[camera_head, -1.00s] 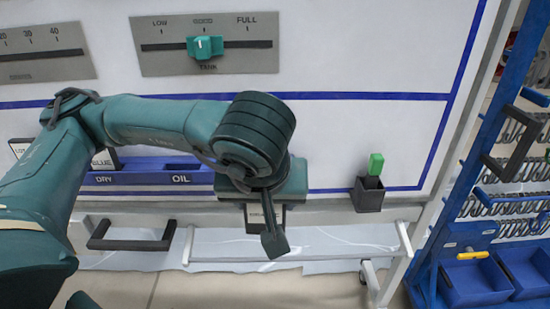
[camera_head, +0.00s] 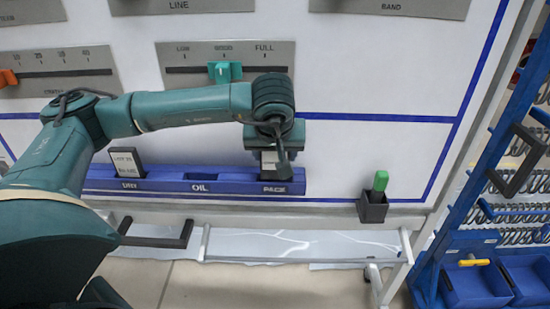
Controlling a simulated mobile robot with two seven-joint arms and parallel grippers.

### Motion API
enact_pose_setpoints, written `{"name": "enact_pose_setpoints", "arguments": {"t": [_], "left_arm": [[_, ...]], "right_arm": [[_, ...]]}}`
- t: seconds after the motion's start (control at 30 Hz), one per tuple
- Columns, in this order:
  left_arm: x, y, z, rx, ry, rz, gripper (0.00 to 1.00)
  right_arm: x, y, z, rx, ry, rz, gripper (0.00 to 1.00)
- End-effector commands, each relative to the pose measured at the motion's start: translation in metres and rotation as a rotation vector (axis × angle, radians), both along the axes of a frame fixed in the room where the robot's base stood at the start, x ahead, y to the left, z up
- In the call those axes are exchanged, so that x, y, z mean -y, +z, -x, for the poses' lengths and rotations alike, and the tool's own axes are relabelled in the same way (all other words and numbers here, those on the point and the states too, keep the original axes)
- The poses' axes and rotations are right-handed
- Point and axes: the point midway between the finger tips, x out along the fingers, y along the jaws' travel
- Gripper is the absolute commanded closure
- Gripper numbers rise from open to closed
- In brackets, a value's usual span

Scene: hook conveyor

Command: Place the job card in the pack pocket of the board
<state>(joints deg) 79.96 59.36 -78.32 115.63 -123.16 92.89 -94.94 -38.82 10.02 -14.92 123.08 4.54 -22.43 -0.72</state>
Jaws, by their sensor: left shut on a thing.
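My left gripper (camera_head: 272,148) is shut on the job card (camera_head: 268,162), a small pale card with dark edges. The gripper and arm hide part of it. The card is at the pack pocket (camera_head: 274,189), the right end of the blue rail on the white board (camera_head: 350,90). Its lower end meets the pocket's top; I cannot tell how deep it sits. Another card (camera_head: 125,161) stands in the dry pocket at the left. The oil pocket (camera_head: 199,188) between them looks empty. My right gripper is not in view.
A dark holder (camera_head: 372,208) with a green marker (camera_head: 380,180) is right of the rail. Slider scales are above, one with a green knob (camera_head: 224,71). A blue rack (camera_head: 440,240) with hooks and bins stands at the right. The board right of my gripper is clear.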

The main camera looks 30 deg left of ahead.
Motion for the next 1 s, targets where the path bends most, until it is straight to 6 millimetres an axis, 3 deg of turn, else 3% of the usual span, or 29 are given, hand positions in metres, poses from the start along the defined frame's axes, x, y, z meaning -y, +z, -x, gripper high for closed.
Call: {"name": "enact_pose_setpoints", "arguments": {"t": [0.17,0.43,0.8,0.83,1.0], "left_arm": [[-0.005,-0.002,-0.009,0.001,-0.001,-0.001,0.65],[-0.005,-0.034,-0.008,-0.002,-0.001,-0.002,0.65],[-0.005,-0.040,-0.008,0.000,0.000,0.000,0.65],[-0.005,-0.040,-0.008,0.000,0.000,0.000,0.41],[-0.005,-0.039,-0.008,0.000,0.000,0.000,0.28]], "right_arm": [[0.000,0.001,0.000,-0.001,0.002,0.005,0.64],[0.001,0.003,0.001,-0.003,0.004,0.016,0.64],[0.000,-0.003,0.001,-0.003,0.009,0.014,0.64],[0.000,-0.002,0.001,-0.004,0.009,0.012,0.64],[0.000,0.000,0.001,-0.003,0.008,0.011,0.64]]}}
